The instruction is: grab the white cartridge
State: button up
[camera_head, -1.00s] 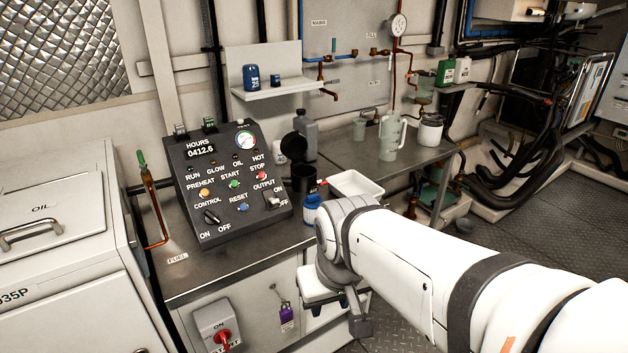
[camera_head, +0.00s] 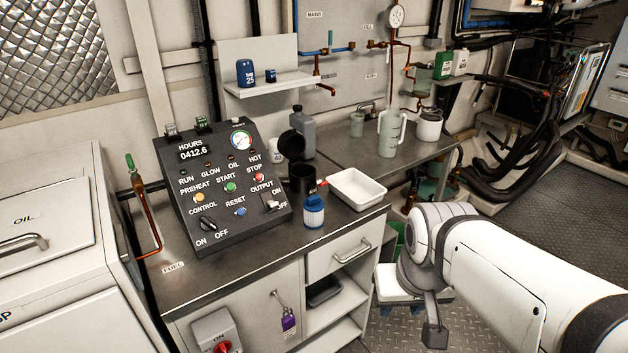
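A white ribbed cartridge with a blue top (camera_head: 313,213) stands upright near the front edge of the grey metal counter (camera_head: 250,262). It is in front of a dark open cylinder and to the left of a white tray. My gripper (camera_head: 418,318) hangs at the end of my white arm, right of the counter's cabinet and lower in the picture than the cartridge. It is apart from the cartridge. Its fingertips are mostly hidden or unclear, so I cannot tell whether it is open or shut.
The dark cylinder (camera_head: 302,180) with a raised lid and the white tray (camera_head: 357,188) stand close to the cartridge. A black control panel (camera_head: 222,190) is to the left. A grey jug (camera_head: 391,132) stands on the table behind. The counter left of the cartridge has some bare room.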

aim_at(313, 206)
jog(key=u, duration=0.05)
jog(key=i, duration=1)
jog(key=z, duration=0.05)
